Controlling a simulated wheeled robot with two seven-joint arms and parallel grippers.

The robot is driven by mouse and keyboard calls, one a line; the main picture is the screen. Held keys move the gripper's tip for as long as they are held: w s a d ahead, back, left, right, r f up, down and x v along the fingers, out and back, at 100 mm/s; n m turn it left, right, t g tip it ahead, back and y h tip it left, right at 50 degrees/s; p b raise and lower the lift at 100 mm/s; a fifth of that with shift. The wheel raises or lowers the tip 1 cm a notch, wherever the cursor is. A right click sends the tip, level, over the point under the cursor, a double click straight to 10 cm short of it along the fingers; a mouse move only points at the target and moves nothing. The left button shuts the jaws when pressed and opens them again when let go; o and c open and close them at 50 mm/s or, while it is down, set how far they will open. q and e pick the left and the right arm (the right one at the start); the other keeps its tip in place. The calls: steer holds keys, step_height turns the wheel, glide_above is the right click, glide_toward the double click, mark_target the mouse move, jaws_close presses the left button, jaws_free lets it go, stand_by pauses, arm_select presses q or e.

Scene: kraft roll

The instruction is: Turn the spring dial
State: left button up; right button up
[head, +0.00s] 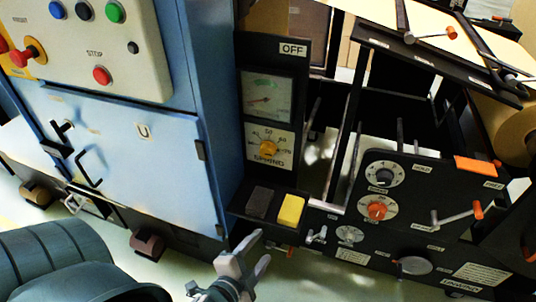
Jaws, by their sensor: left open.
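A black knob (383,175) and an orange knob (377,210) sit on white round scales on the black machine panel to the right. My left gripper (262,248) is open and empty, low in the middle of the head view, below the yellow dial and apart from all the knobs. My right gripper is not in view.
A blue cabinet (130,145) with a grey button panel (95,45) stands at left. Black and yellow pedals or blocks (291,210) stick out below the yellow dial. A crank with an orange handle (478,210) juts from the right panel. Open pale floor lies below.

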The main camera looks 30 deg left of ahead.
arm_select(q)
steer(key=w+a+r+m+t+y+p, duration=0.2)
steer(key=a+r+m, duration=0.5)
steer(key=r+m, duration=0.4)
steer(key=w+m+t+p, duration=0.1)
steer(key=m+t, duration=0.1)
steer(key=shift+r+m, duration=0.3)
steer(key=shift+r, duration=0.1)
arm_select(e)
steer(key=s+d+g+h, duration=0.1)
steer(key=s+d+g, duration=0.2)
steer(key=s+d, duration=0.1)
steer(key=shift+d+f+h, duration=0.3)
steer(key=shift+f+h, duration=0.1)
arm_select(q)
steer(key=shift+w, duration=0.15)
steer(key=p, duration=0.2)
glide_toward(266, 154)
steer(key=shift+y, duration=0.4)
steer(key=x, duration=0.8)
steer(key=shift+d+f, duration=0.1)
steer(key=shift+d, duration=0.05)
steer(key=shift+w, duration=0.5)
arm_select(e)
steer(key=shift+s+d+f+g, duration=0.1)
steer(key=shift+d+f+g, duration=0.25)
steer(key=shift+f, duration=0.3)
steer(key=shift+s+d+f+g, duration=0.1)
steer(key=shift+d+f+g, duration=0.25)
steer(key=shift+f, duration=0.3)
